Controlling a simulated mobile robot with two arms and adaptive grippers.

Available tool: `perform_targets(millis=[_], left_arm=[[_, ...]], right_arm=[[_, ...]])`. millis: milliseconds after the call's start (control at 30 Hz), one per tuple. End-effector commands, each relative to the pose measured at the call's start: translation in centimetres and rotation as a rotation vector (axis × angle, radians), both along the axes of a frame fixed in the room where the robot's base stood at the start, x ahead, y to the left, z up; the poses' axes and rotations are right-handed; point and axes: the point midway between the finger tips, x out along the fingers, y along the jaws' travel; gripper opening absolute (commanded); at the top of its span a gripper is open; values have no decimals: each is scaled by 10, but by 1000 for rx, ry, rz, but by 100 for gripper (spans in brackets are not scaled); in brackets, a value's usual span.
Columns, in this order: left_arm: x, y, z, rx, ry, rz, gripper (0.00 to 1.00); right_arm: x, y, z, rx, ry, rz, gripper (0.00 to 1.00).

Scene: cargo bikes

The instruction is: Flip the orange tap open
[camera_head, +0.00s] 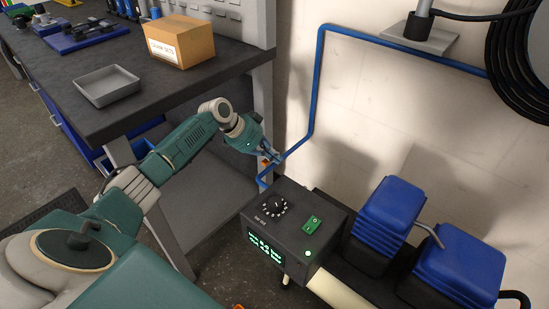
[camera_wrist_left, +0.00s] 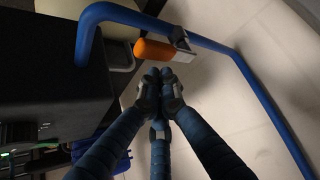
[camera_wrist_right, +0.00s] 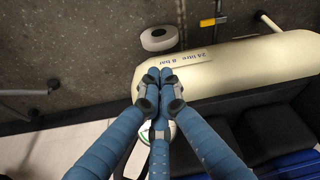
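The orange tap handle (camera_wrist_left: 155,50) shows in the left wrist view beside the blue pipe (camera_wrist_left: 215,45), with a grey metal bracket at its right end. It shows small in the head view (camera_head: 265,163), partly hidden by my gripper. My left gripper (camera_wrist_left: 160,76) has its fingertips together, just below the handle in that view, with nothing seen between them. In the head view the left gripper (camera_head: 277,157) is at the wall pipe; contact cannot be told. My right gripper (camera_wrist_right: 160,76) is shut and empty over a cream tank (camera_wrist_right: 250,62), out of the head view.
A black control box (camera_head: 290,232) with a dial and green button stands below the left gripper. Blue ribbed blocks (camera_head: 388,220) stand to its right. A workbench (camera_head: 135,110) is at the left. A yellow-orange lever (camera_wrist_right: 213,21) shows near the tank in the right wrist view.

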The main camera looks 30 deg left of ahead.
Motion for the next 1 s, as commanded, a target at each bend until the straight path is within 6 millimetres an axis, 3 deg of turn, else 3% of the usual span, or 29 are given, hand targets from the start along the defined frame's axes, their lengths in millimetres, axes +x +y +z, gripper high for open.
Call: perform_targets(millis=[800,1000], left_arm=[[12,1,0,-1,-1,-1,0],[12,1,1,-1,-1,-1,0]], right_arm=[[-13,-4,36,-5,-15,2,0],[-13,-4,37,-5,-17,1,0]])
